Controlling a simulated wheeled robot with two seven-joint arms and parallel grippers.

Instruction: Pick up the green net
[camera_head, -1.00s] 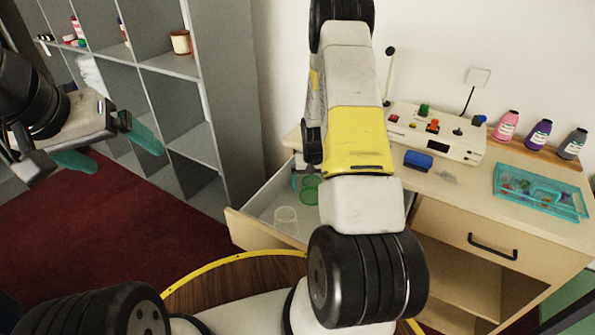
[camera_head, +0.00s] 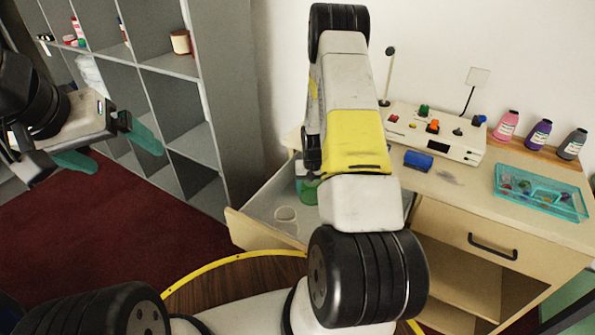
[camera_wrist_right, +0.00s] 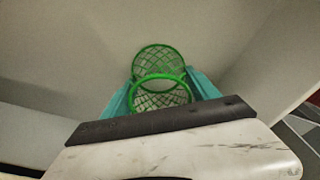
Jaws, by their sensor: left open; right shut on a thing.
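The green net (camera_wrist_right: 160,97) shows as green mesh with a round rim in the right wrist view. My right gripper (camera_wrist_right: 160,84) is shut on it, with one teal finger on each side. A second green mesh ring (camera_wrist_right: 159,59) shows just beyond; I cannot tell whether it is part of the same net. In the head view, the green net (camera_head: 308,191) is in the open drawer (camera_head: 262,208), partly hidden behind my right arm. My left gripper (camera_head: 128,160) is open and empty at the left, away from the drawer.
A pale, ring-shaped thing (camera_head: 285,214) lies in the drawer near the green net. The counter above holds a control box (camera_head: 455,146), a blue block (camera_head: 418,160) and a teal tray (camera_head: 500,188). Grey shelves (camera_head: 225,100) stand to the left of the drawer.

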